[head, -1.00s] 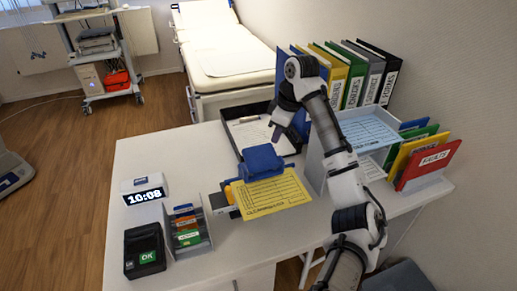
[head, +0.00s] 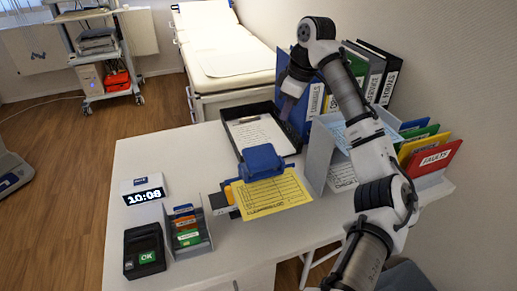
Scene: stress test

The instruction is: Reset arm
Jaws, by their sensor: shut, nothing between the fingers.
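My gripper (head: 286,106) is in the head view, pointing down above the right side of the black tray (head: 240,107) at the back of the desk. It looks shut and empty. Its fingertips are small and partly lost against the dark tray edge and the blue binder (head: 314,98) behind. My arm (head: 372,150) rises from the lower right, bends at the top and comes down to the gripper. It hides part of the binders and the grey paper tray.
A blue stamping device (head: 262,160) with a yellow form (head: 270,196) stands mid-desk. A clock (head: 145,195), card holder (head: 187,232) and card terminal (head: 144,250) are at left. A grey paper tray (head: 318,160) and coloured folders (head: 435,158) are at right.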

